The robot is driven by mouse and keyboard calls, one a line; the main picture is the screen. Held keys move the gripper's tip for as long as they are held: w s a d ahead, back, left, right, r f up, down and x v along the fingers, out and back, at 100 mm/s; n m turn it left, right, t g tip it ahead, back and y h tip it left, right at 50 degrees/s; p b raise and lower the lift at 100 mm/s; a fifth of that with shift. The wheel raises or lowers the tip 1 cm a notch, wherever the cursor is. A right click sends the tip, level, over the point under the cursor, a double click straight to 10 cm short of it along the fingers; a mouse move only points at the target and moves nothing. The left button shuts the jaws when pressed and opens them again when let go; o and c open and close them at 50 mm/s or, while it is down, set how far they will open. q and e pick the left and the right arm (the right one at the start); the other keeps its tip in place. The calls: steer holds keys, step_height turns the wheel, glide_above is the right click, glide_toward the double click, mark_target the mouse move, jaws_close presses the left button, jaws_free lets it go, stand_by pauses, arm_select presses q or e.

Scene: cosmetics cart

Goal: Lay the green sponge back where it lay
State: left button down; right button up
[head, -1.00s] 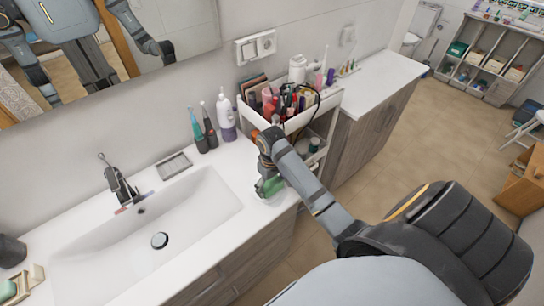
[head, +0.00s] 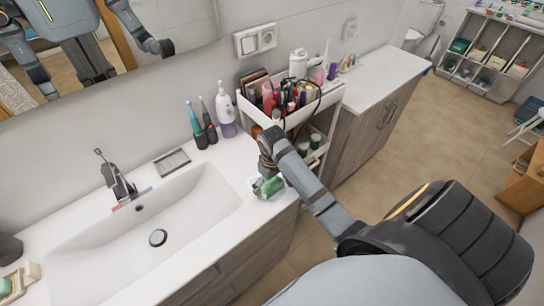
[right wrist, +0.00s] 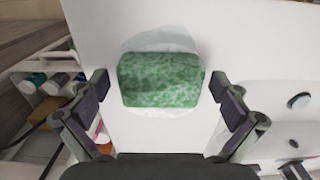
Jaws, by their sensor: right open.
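The green sponge (head: 269,187) lies on a pale, roundish piece on the white counter, right of the basin. In the right wrist view the sponge (right wrist: 160,80) shows whole, lying across the pale piece (right wrist: 160,41), whose edges stick out above and below it. My right gripper (right wrist: 160,92) is open, one finger to each side of the sponge with a visible gap on both sides. In the head view my right gripper (head: 266,172) is just above the sponge, partly hidden by its own arm. My left gripper is not directly in view.
A cosmetics cart (head: 296,122) full of bottles and brushes stands right beside the counter edge. Electric toothbrushes (head: 203,125) and a white-purple bottle (head: 226,115) stand behind the sponge. The basin (head: 190,208) is to the left. A soap dish (head: 27,279) is at far left.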

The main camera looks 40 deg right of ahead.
mark_target(272, 183)
steer(key=shift+r, duration=0.45)
step_height(272, 183, up, 7)
steer(key=shift+w+f+p, duration=0.1)
steer(key=shift+f+p, duration=0.05)
steer(key=shift+p, duration=0.95)
step_height(272, 183, up, 5)
steer(key=p, duration=0.5)
steer(key=shift+f, duration=0.1)
steer(key=shift+f, duration=0.1)
